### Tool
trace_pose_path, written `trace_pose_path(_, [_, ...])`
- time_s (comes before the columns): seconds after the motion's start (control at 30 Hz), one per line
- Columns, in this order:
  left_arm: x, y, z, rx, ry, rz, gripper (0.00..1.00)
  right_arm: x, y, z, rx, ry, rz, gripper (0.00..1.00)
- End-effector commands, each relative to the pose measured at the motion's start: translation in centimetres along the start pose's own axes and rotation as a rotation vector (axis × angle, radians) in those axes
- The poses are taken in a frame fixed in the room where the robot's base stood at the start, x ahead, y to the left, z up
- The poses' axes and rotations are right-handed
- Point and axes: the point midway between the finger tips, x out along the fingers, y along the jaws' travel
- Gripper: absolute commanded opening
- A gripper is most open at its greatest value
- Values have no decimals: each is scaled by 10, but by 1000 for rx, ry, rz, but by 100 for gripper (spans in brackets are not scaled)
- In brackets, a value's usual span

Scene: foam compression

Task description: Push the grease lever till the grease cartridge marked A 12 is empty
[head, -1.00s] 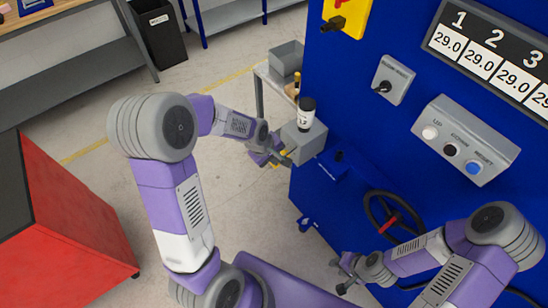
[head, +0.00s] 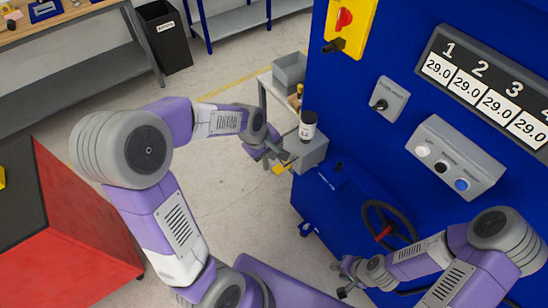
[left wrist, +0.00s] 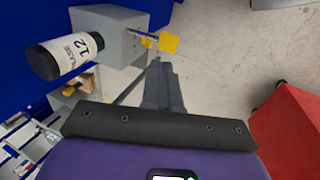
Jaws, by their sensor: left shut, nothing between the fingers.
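The grease cartridge (head: 308,127), black and white, stands upright on a grey box (head: 312,152) on the side of the blue machine. In the left wrist view the cartridge (left wrist: 62,58) shows a label with "12"; any letter before it is not readable. The grease lever (left wrist: 140,36) reaches out from the grey box (left wrist: 108,42) and has a yellow end (left wrist: 168,42). My left gripper (head: 283,156) is shut and empty, close to the lever; I cannot tell whether they touch. My right gripper (head: 341,277) looks open and empty, low in front of the machine.
The blue machine (head: 345,110) fills the right side, with a handwheel (head: 388,222), a button box (head: 455,158) and a display (head: 485,88). A grey bin (head: 289,72) stands behind the grease box. A red cabinet (head: 85,225) is at left; open floor lies between.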

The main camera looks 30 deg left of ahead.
Motion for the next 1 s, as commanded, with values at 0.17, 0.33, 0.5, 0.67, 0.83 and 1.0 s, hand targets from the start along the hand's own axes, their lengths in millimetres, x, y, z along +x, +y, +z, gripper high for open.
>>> trace_pose_path(0.17, [-23, 4, 0, -1, 1, 2, 0, -5, -2, 0, 0, 0, 0, 36])
trace_pose_path(0.33, [-28, 5, 0, -1, 0, 0, 0, -5, -2, 0, 0, 0, 0, 36])
trace_pose_path(0.5, [-28, 4, 0, -1, 0, 0, 0, -5, -2, 0, 0, 0, 0, 36])
trace_pose_path(0.67, [-28, 4, 0, -1, 0, 0, 0, -5, -2, 0, 0, 0, 0, 36])
trace_pose_path(0.83, [-28, 4, 0, -1, 0, 0, 0, -5, -2, 0, 0, 0, 0, 36])
trace_pose_path(1.0, [-28, 4, 0, -1, 0, 0, 0, -5, -2, 0, 0, 0, 0, 36])
